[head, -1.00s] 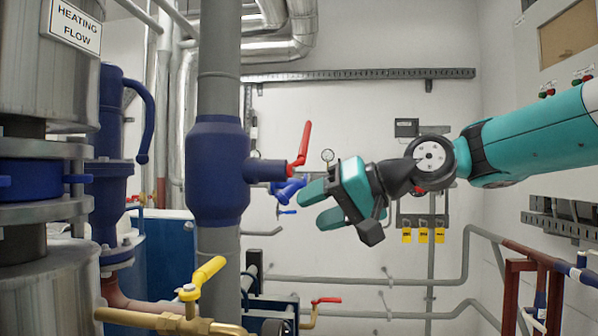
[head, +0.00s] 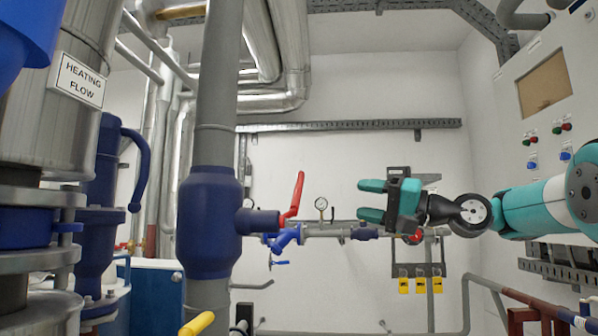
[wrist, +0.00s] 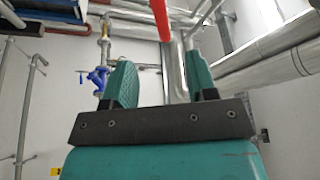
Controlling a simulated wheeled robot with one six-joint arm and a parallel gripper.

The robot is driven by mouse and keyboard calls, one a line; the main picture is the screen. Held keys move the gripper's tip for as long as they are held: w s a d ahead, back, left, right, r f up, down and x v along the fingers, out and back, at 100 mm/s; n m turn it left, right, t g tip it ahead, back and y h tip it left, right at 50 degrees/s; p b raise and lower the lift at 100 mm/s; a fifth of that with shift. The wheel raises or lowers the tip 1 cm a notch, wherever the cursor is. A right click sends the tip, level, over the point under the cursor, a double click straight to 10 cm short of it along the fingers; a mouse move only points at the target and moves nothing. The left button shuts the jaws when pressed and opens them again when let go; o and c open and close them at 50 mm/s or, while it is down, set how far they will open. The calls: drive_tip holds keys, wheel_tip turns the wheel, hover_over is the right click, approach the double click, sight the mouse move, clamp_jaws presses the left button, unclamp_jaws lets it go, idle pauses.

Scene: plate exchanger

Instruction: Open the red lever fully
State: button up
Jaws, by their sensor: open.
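The red lever (head: 293,197) stands nearly upright, tilted slightly right, on the short blue stub (head: 258,222) of a large blue valve body (head: 209,222) in the head view. My gripper (head: 372,200) is open and empty, to the right of the lever in the picture, with its teal fingers pointing left toward it. In the wrist view the red lever (wrist: 160,18) shows at the top, beyond and between the two open fingertips (wrist: 163,82). No contact between fingers and lever shows.
A pressure gauge (head: 321,204) and a blue valve (head: 287,238) on a thin pipe are behind the lever. A yellow lever (head: 198,324) is at the bottom. A control cabinet (head: 545,110) stands at the right. Open air lies between gripper and lever.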

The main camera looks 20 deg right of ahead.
sight(302, 189)
drive_tip(key=p+x, duration=1.4)
drive_tip(key=p, duration=0.3)
drive_tip(key=shift+w+a+r, duration=0.1)
drive_tip(key=shift+a, duration=0.25)
drive_tip(key=shift+w+a, duration=0.25)
drive_tip(key=shift+c, duration=0.2)
clamp_jaws()
